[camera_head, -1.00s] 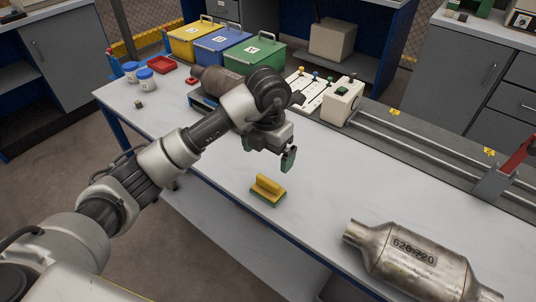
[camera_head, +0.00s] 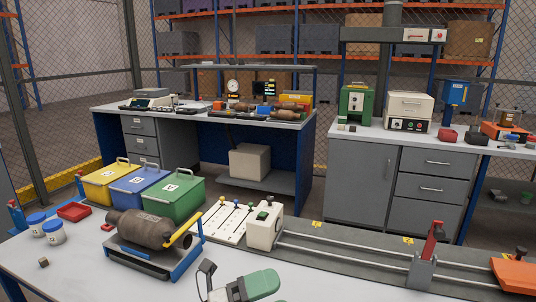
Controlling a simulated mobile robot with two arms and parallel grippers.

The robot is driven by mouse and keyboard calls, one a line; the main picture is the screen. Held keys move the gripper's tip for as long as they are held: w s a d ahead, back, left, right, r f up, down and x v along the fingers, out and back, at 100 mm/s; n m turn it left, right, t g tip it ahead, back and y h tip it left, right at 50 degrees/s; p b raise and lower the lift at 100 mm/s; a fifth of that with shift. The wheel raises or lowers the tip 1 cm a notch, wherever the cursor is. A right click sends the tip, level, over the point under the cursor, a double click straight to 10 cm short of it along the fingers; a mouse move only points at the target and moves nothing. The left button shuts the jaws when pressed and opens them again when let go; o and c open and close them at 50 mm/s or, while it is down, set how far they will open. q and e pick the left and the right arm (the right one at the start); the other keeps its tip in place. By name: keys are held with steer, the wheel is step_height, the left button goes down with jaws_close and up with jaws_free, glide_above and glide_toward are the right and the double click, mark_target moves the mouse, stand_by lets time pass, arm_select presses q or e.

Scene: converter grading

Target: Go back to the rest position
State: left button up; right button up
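Neither arm can be made out in the head view, and neither gripper is clearly recognisable. At the bottom edge a grey and green shape (camera_head: 262,284) with a dark loop at its left is cut off by the frame. I cannot tell what it is or what bears it. A brown converter (camera_head: 140,228) lies on a blue cradle (camera_head: 150,268) with a yellow bar at its right, on the white table (camera_head: 75,280). No gripper touches it.
Yellow (camera_head: 108,184), blue (camera_head: 140,192) and green (camera_head: 175,198) lidded bins stand behind the converter. Blue-lidded jars (camera_head: 54,233) and a red tray (camera_head: 74,212) are at left. A switch box (camera_head: 264,227) and a rail with a red-handled stop (camera_head: 424,266) run right. Benches stand behind.

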arm_select(q)
steer(key=w+a+f+n+t+y, duration=0.1)
steer(key=a+n+t+y, duration=0.6)
steer(key=n, duration=0.5)
steer(key=w+a+f+n+t+y, duration=0.1)
steer(key=w+a+n+t+y, duration=0.1)
steer(key=a+n+t+y, duration=0.65)
steer(key=s+a+f+n+g+y, duration=0.2)
steer(key=f+n+g+y, duration=0.1)
steer(key=f+n, duration=0.25)
steer(key=s+a+f+n+g+y, duration=0.3)
steer(key=f+n, duration=0.2)
steer(key=f, duration=0.1)
steer(key=s+f+n+g+h, duration=0.1)
steer(key=s+f+g, duration=0.5)
steer(key=s, duration=0.3)
steer(key=s+f+n+g, duration=0.1)
steer(key=s+f+g, duration=0.45)
steer(key=s, duration=0.35)
step_height(320, 180, down, 25)
steer(key=g, duration=0.1)
steer(key=s+a+f, duration=0.1)
steer(key=s+f, duration=0.7)
steer(key=s+a+f+g+p, duration=0.1)
steer(key=s+a+f, duration=0.1)
steer(key=s+f, duration=0.5)
steer(key=shift+s+a+f, duration=0.3)
steer(key=shift+s+f, duration=0.05)
steer(key=shift+s, duration=0.4)
